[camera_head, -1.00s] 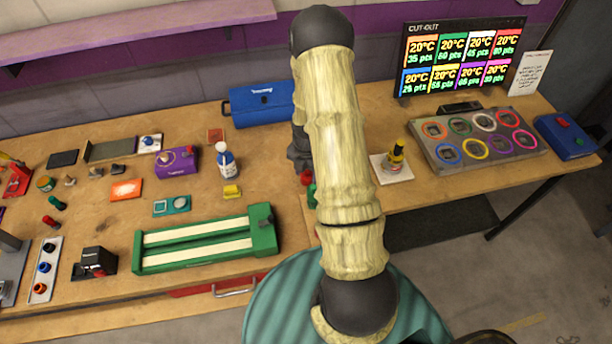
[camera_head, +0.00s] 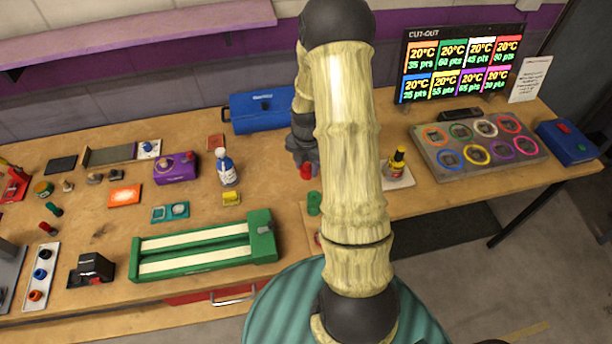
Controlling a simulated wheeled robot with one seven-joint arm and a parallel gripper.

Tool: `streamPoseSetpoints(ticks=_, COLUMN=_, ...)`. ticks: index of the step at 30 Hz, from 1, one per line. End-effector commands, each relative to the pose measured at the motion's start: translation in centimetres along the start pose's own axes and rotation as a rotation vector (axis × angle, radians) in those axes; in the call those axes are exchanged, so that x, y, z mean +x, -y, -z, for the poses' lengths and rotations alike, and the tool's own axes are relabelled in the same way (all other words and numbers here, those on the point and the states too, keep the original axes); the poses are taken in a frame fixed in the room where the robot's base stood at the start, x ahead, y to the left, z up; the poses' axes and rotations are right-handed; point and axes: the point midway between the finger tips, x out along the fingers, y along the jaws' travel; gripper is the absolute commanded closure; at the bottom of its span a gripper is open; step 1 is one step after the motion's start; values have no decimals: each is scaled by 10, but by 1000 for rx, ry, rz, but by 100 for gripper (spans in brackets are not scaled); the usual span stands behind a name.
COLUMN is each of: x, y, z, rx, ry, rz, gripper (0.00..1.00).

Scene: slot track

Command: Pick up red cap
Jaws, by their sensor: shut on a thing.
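My gripper (camera_head: 304,158) points down over the bench, partly hidden by my arm. It is shut on the red cap (camera_head: 306,172), a small red cylinder that shows just below the dark jaws. I cannot tell how high the cap is above the bench. A green cap (camera_head: 314,204) stands just in front of it, beside my arm.
A green two-strip track (camera_head: 205,247) lies at the front left. A blue case (camera_head: 258,112) stands behind. A blue-white bottle (camera_head: 225,168) is to the left. A yellow bottle (camera_head: 397,162) and a grey board with coloured rings (camera_head: 478,145) are to the right.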

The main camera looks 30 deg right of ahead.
Motion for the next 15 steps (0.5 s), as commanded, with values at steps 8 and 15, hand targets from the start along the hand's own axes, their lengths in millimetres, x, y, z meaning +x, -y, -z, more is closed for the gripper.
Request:
streamPoseSetpoints(ticks=8, x=-35, y=0, z=0, rx=1, ry=1, rz=0, gripper=82)
streamPoseSetpoints(ticks=15, x=-37, y=1, z=0, rx=0, ry=-1, rz=2, gripper=82)
